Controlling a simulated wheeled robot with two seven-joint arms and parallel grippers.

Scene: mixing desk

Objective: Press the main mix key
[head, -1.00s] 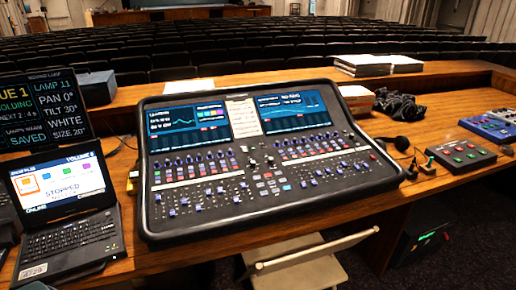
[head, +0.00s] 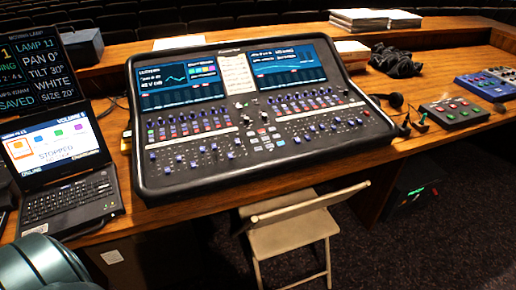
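The mixing desk (head: 250,168) is a large black console with two lit screens, standing on the wooden table in the middle of the head view. Rows of small knobs and faders cover its lower part. A cluster of small light and coloured keys (head: 262,137) sits in its centre section, below a white label strip. The lettering is too small to tell which one is the main mix key. Neither gripper shows. A rounded grey-teal part of my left arm enters at the bottom left corner, with no fingers visible.
A laptop (head: 58,158) stands left of the desk, with a dark text monitor behind it. A folding chair (head: 290,235) stands in front. A headset (head: 395,101), a small box with coloured buttons (head: 453,111) and blue devices (head: 486,84) lie to the right. Paper stacks (head: 375,19) are behind.

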